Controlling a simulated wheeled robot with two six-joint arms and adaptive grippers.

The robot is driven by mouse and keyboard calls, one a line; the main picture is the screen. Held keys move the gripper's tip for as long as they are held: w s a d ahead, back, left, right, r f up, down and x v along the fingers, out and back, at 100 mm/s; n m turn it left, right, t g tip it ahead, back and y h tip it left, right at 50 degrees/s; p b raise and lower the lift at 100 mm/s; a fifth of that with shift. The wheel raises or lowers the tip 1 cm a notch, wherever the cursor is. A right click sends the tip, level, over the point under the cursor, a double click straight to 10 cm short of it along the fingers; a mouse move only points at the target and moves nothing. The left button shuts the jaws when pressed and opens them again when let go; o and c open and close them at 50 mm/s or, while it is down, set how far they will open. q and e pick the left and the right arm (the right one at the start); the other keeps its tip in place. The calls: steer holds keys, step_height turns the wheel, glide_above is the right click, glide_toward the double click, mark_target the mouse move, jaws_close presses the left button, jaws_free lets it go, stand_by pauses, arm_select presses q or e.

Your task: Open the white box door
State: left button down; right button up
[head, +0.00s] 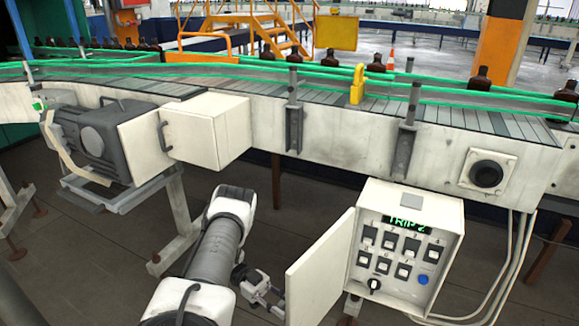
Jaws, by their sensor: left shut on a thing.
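The white box (444,226) is at the lower right below the conveyor. Its door (320,268) stands swung open to the left, so the panel inside shows switches, a black knob, a blue button and a green "TRIP 2" display. My left gripper (274,298) is at the door's left edge, low down, and is shut on the door. What exactly lies between the fingertips is hidden behind the door edge. My right gripper is not in view.
A conveyor (340,109) with green rails and brown bottles (480,80) runs across above the box. A grey motor (90,135) and another white box (215,132) with a dark handle are at the left. Pipes (512,265) run right of the panel. Floor below is open.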

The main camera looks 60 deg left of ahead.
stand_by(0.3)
arm_select(q)
steer(key=c, duration=0.9)
jaws_free()
steer(key=shift+o, duration=0.2)
steer(key=shift+f, duration=0.1)
